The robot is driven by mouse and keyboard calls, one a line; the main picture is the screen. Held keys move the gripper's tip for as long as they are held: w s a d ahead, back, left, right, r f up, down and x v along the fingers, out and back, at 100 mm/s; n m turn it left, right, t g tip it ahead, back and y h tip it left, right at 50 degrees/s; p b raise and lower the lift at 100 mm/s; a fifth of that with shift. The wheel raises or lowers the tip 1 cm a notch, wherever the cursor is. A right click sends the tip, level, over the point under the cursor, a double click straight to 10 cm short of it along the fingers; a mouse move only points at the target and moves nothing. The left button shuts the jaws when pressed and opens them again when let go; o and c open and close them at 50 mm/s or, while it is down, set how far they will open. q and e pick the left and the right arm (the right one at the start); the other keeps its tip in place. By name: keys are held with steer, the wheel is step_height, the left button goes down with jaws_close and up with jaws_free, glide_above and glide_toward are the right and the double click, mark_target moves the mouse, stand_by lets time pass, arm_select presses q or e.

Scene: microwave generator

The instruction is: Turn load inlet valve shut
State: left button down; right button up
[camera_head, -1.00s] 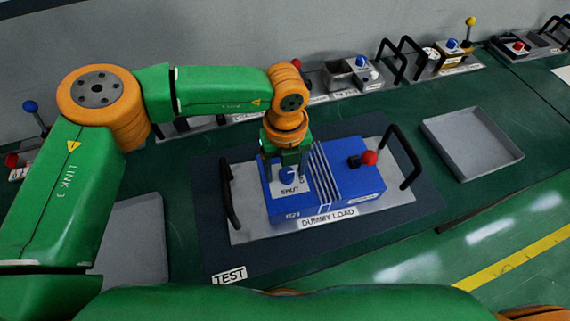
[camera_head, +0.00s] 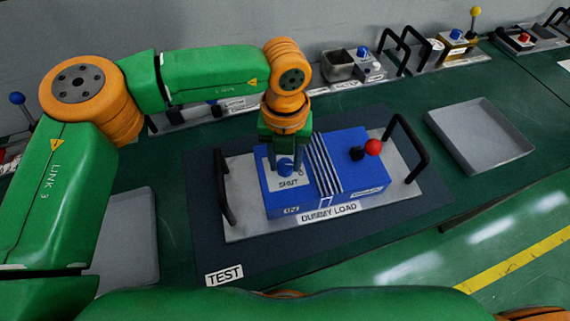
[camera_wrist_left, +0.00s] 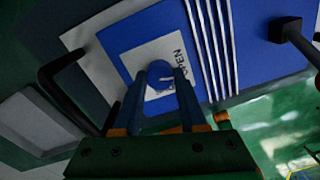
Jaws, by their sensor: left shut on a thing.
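The dummy load (camera_head: 345,180) is a blue box with white stripes on a grey handled plate. Its inlet valve is a blue knob (camera_head: 285,168) on a white label panel (camera_head: 290,185) reading SHUT at the near side. My left gripper (camera_head: 285,160) comes down from above and is shut on the knob. In the left wrist view the gripper's fingers (camera_wrist_left: 163,78) are on either side of the knob (camera_wrist_left: 159,70), and OPEN shows on the label panel (camera_wrist_left: 130,55) beside it. The knob's pointer is too small to read surely. My right gripper is not in view.
A red-balled lever (camera_head: 373,147) stands on the load's right half. Black handles (camera_head: 223,188) (camera_head: 412,150) rise at both plate ends. A grey tray (camera_head: 482,135) lies right, another (camera_head: 130,245) left. Other units line the wall, including a blue-knobbed one (camera_head: 362,62).

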arm_select(q)
steer(key=m+b, duration=0.2)
steer(key=shift+f+m, duration=0.25)
steer(key=shift+m, duration=0.15)
steer(key=m+b, duration=0.2)
steer(key=m, duration=0.1)
steer(key=shift+r+m, duration=0.1)
steer(key=shift+m, duration=0.2)
steer(key=m+b, duration=0.1)
steer(key=m, duration=0.2)
steer(key=shift+r+m, duration=0.1)
steer(key=shift+m, duration=0.2)
steer(key=shift+m+b, duration=0.35)
steer(key=shift+m, duration=1.95)
steer(key=shift+c, duration=2.2)
jaws_free()
steer(key=shift+r, duration=0.1)
